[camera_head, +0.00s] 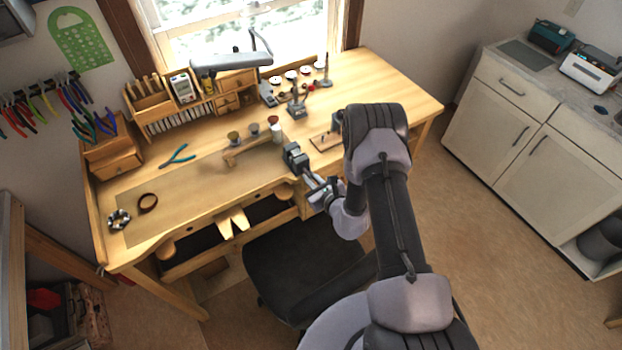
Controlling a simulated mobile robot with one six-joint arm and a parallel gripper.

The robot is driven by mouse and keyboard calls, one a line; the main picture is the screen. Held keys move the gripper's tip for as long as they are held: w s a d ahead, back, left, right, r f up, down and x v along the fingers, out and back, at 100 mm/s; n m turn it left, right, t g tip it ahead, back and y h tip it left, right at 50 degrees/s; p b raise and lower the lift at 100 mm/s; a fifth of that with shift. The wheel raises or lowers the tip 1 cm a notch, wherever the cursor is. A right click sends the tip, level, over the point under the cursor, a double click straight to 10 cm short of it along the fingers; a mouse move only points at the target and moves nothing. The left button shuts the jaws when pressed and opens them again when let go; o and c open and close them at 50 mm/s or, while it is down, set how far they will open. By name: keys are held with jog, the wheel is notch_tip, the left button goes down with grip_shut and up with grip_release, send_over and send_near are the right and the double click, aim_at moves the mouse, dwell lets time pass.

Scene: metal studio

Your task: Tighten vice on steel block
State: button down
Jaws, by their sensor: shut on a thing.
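The vice (295,158) is a small dark grey tool at the front edge of the wooden workbench, right of the bench's middle. My gripper (318,186) is at the vice's front side, below and right of its body. It is shut on the vice's handle end, which is mostly hidden by the fingers. I cannot make out the steel block; the vice's jaws are too small to tell what is between them. My arm comes in from the lower right and covers part of the bench's right side.
A black chair (300,270) stands under the bench's front, close to my arm. A lamp (232,62) hangs over the back. The bench's far right is clear.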

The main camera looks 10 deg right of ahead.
jog(key=shift+f+n+h+b, duration=0.35)
jog(key=shift+n+b, duration=0.45)
jog(key=shift+b, duration=0.35)
jog(key=shift+r+n+t+h, duration=0.25)
jog(key=shift+r+n+t, duration=0.05)
jog(key=c, duration=1.5)
grip_release()
jog(key=shift+d+r, duration=0.1)
